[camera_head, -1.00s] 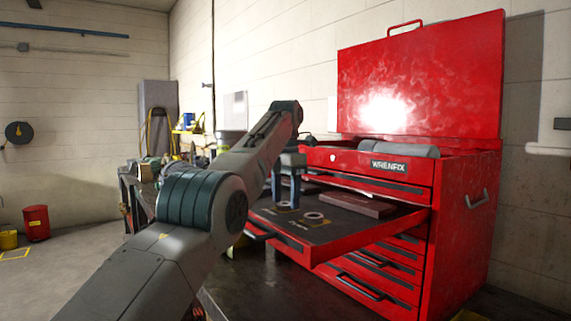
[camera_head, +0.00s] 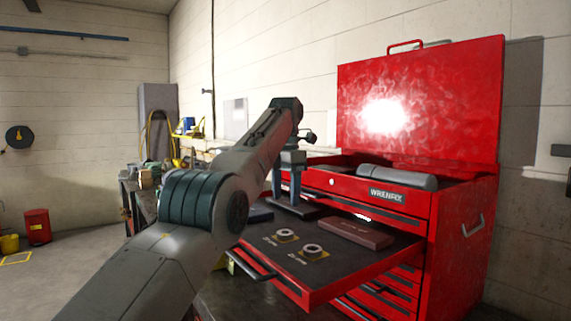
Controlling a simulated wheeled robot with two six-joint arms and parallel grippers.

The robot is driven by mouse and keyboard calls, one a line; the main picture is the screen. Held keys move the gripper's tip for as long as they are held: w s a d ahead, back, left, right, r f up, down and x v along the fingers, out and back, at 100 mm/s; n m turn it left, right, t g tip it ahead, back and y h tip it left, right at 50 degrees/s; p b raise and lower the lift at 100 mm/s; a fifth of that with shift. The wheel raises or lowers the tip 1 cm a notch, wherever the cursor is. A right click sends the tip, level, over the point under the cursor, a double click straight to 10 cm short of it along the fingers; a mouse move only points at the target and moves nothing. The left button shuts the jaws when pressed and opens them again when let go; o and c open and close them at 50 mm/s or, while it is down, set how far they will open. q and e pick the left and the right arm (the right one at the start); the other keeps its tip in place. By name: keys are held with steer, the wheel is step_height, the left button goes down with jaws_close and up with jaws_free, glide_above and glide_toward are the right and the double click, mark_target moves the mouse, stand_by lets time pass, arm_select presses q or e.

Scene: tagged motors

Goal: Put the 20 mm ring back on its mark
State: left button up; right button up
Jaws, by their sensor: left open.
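Two metal rings lie in the open drawer (camera_head: 352,270), each over a yellow mark. The left ring (camera_head: 285,235) sits on its mark (camera_head: 283,241); the right ring (camera_head: 313,250) sits on its mark (camera_head: 325,254). Pale lettering lies in front of each, too small to read surely, so I cannot tell which is the 20 mm ring. My left gripper (camera_head: 286,194) points down, open and empty, apart from both rings and appearing just above and behind the left one. My right gripper is not in view.
A brown block (camera_head: 358,233) lies right of the rings; dark pieces lie near the drawer's back left. The red tool chest (camera_head: 462,235) stands with its lid (camera_head: 425,95) raised and a grey roll (camera_head: 397,177) on top. Bare drawer liner lies in front of the block.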

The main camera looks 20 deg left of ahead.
arm_select(q)
steer(key=shift+r+p, duration=1.2)
steer(key=shift+r, duration=0.5)
